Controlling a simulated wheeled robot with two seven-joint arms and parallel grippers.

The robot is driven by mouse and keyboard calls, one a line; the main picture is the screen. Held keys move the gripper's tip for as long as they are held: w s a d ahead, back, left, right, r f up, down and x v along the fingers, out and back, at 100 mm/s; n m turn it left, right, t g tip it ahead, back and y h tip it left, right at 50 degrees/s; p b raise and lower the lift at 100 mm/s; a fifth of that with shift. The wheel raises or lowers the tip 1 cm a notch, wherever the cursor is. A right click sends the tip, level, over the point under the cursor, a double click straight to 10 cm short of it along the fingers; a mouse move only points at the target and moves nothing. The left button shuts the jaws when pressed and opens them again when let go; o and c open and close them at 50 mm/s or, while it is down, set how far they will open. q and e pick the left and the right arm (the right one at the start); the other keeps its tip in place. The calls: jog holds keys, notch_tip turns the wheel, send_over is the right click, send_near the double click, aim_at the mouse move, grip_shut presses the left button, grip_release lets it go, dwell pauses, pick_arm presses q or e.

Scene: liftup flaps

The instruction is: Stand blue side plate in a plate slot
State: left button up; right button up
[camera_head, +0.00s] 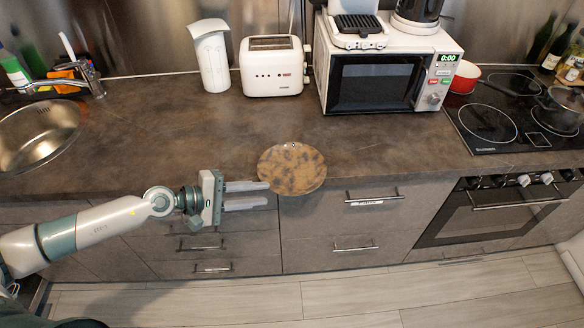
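A round plate (292,170) with a mottled brown and dark surface lies at the front edge of the counter, and its near rim appears to overhang the drawers. No plate that looks blue shows, and I see no plate rack or slot. My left gripper (267,194) reaches in from the left, its two pale fingers apart with a gap between them. The fingertips are just left of the plate's near-left rim; I cannot tell whether they touch it. Nothing shows between the fingers. My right gripper is not in view.
The brown counter (150,140) is clear left of the plate. A white pitcher (211,58), a toaster (271,68) and a microwave (378,80) stand at the back. A sink (40,130) is at left; a hob (510,115) and a red pot (464,78) are at right.

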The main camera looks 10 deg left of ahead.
aim_at(282, 191)
pick_arm(q)
jog(key=p+x, duration=0.3)
jog(key=x, duration=0.1)
jog(key=shift+w+d+r, duration=0.1)
jog(key=shift+d, duration=0.2)
jog(key=shift+w+d+f, duration=0.15)
jog(key=shift+d+f, duration=0.05)
jog(key=shift+f, duration=0.05)
dwell(0.4)
grip_shut()
